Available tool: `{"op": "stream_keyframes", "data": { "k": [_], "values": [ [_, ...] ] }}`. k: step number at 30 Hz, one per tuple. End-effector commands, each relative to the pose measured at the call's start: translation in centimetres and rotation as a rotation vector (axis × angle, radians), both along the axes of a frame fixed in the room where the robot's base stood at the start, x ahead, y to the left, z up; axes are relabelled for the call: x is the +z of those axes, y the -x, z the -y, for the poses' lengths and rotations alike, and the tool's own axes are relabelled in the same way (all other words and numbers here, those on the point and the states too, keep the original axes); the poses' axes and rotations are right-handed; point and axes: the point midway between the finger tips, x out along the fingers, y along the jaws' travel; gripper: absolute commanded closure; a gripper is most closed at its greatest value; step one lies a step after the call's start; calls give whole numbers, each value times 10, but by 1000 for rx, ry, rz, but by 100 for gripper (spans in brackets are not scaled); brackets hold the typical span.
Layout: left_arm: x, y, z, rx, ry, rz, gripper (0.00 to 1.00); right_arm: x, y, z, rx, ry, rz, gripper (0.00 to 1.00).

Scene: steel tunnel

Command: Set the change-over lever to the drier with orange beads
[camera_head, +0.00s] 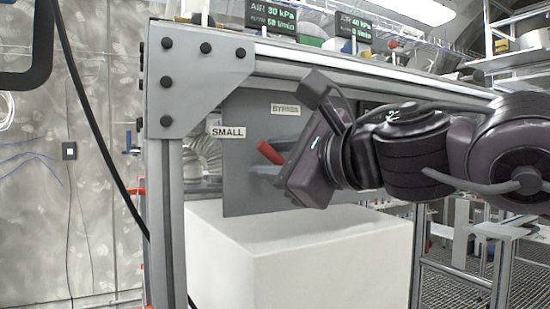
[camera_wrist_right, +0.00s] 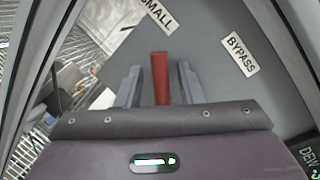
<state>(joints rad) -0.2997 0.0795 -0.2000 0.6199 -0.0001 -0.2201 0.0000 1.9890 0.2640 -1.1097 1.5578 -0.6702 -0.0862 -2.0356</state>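The change-over lever's red handle (camera_head: 269,152) stands out from a grey panel (camera_head: 245,185) in the head view, pointing up and left. Labels SMALL (camera_head: 228,132) and BYPASS (camera_head: 285,109) are on the panel. My right gripper (camera_head: 308,160) is at the panel, just right of the handle. In the right wrist view, the red handle (camera_wrist_right: 160,78) lies between the two fingers of my right gripper (camera_wrist_right: 160,82), with gaps on both sides. The gripper is open. Its body hides part of the panel. I cannot make out any orange beads. My left gripper is not in view.
A grey metal frame (camera_head: 166,215) surrounds the panel. A white block (camera_head: 310,255) stands below it. Displays reading AIR 30 kPa (camera_head: 271,17) and AIR 40 kPa (camera_head: 354,27) sit on top. A black cable (camera_head: 100,140) hangs at the left.

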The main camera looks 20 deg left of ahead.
Motion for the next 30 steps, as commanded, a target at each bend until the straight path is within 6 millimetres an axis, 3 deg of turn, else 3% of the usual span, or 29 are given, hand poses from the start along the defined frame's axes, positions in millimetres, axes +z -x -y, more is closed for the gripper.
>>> {"op": "stream_keyframes", "data": {
  "k": [7,21,30],
  "values": [
    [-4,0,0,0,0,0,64,0,2,6,-1,-2,1,66],
    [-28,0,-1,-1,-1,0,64,2,29,68,-1,-1,2,66],
    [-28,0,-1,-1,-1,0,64,4,31,72,0,0,-1,66]
  ]
}}
